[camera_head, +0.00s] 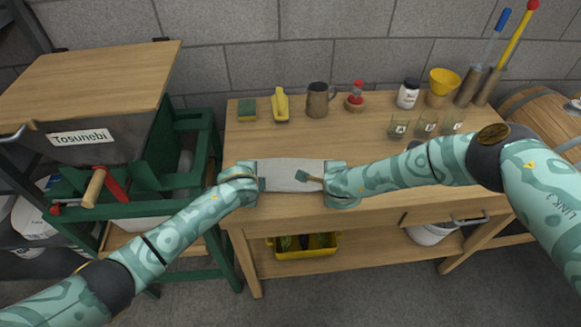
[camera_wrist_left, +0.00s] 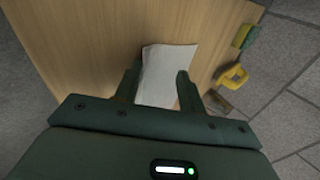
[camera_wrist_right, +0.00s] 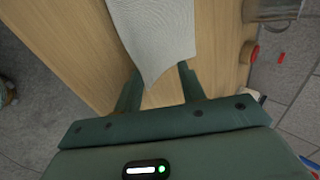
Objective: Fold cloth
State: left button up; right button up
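A pale grey cloth (camera_head: 284,180) lies flat on the wooden workbench near its front edge, as a narrow strip between my two grippers. My left gripper (camera_wrist_left: 158,88) is open, with its fingers apart on either side of the cloth's end, seen in the left wrist view (camera_wrist_left: 168,68). My right gripper (camera_wrist_right: 158,86) is open too, with a pointed corner of the cloth (camera_wrist_right: 155,35) between its spread fingers. Neither gripper visibly pinches the cloth. In the head view the grippers partly hide the cloth's ends.
A green-framed stand (camera_head: 207,160) is at left.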

jog(key=shift+r, duration=0.1)
pick_arm(q)
jog(key=w+v, duration=0.1)
jog(key=v, duration=0.9)
jog(key=shift+s+r, duration=0.35)
jog(key=shift+r, duration=0.3)
pick_arm(e)
jog(key=v, duration=1)
jog(key=shift+w+r, duration=0.2)
jog(key=shift+r, duration=0.35)
pick_arm(q)
jog(key=shift+f, duration=0.1)
pick_arm(e)
jog(key=shift+f, duration=0.1)
